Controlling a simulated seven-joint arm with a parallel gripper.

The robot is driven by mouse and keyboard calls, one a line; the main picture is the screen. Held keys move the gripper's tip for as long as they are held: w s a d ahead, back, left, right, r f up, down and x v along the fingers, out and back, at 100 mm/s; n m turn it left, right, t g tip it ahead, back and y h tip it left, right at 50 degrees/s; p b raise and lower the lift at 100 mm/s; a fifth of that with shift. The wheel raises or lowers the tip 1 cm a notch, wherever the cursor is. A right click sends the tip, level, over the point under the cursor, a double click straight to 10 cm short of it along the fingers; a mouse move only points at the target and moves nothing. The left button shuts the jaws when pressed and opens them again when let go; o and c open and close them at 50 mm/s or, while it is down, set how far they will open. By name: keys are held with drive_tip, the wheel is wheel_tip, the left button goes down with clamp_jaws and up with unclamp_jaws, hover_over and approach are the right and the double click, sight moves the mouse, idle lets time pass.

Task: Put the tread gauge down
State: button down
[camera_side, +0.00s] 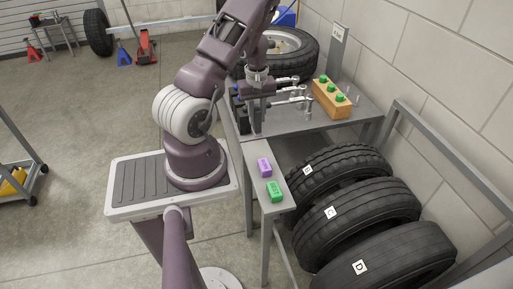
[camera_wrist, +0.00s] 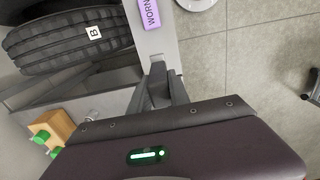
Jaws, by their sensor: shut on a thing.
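My gripper (camera_wrist: 167,72) points down over the narrow grey shelf, near the left edge of the bench. In the side view its lower end (camera_side: 256,128) is above and behind the purple block. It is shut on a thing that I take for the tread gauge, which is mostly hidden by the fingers. I cannot tell whether it touches the surface. The purple block (camera_side: 265,167) lies on the shelf and reads "WORN" in the wrist view (camera_wrist: 149,14). A green block (camera_side: 275,191) lies in front of it.
Tyres B (camera_side: 345,168), C (camera_side: 372,208) and D (camera_side: 390,262) stand in a rack to the right. A wooden block with green knobs (camera_side: 331,99) stands on the bench (camera_side: 287,131). Metal clamp-like parts (camera_side: 292,101) are near my gripper. A wheel (camera_side: 290,52) is behind.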

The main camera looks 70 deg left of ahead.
wheel_tip(320, 180, down, 9)
drive_tip(key=shift+r, duration=0.1)
drive_tip(key=shift+f, duration=0.2)
drive_tip(key=c, duration=1.2)
unclamp_jaws()
drive_tip(key=shift+c, duration=0.2)
drive_tip(key=shift+r, duration=0.1)
